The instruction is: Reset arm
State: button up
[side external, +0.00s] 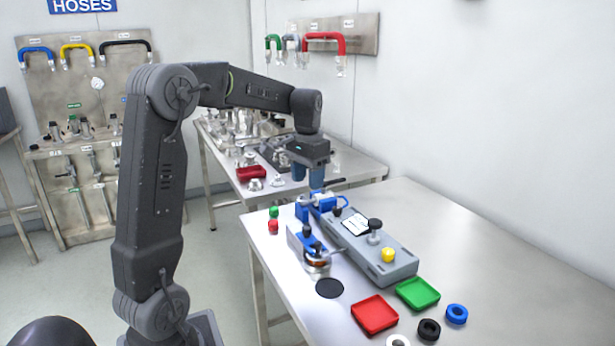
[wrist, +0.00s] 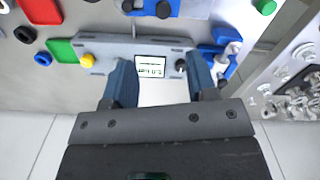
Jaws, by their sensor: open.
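My gripper (side external: 308,178) hangs from the arm above the far end of the grey fixture (side external: 400,268), fingers pointing down. In the wrist view my gripper (wrist: 160,68) has its two blue fingers spread wide apart with nothing between them. Past the fingertips lies the grey fixture (wrist: 110,52) with a white label (wrist: 151,66), a yellow knob (wrist: 87,61) and a black knob (wrist: 180,64). In the side view the fixture has a yellow knob (side external: 388,255) and a black-topped knob (side external: 375,224). The side view does not clearly show any contact between the fingers and the blue clamp (side external: 304,210).
A red tray (side external: 375,314), a green tray (side external: 418,293), a blue ring (side external: 456,313) and a black ring (side external: 429,329) lie near the front. A black disc (side external: 330,288) lies left of them. The right side of the table (side external: 510,260) is clear.

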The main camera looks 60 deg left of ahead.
dwell(0.4)
jog(key=s+d+r+m+t, duration=0.1)
jog(key=s+d+r, duration=0.15)
jog(key=d, duration=0.45)
jog(key=s+d+r+t, duration=0.1)
jog(key=s+d, duration=0.2)
jog(key=d, duration=0.3)
jog(key=s+d+f+m+t, duration=0.2)
jog(key=s+d+f+t, duration=0.1)
jog(key=s+d, duration=0.7)
jog(key=shift+s+d+f+t, duration=0.2)
jog(key=shift+s+t, duration=0.1)
jog(key=shift+s, duration=0.05)
jog(key=shift+o, duration=0.3)
dwell(0.9)
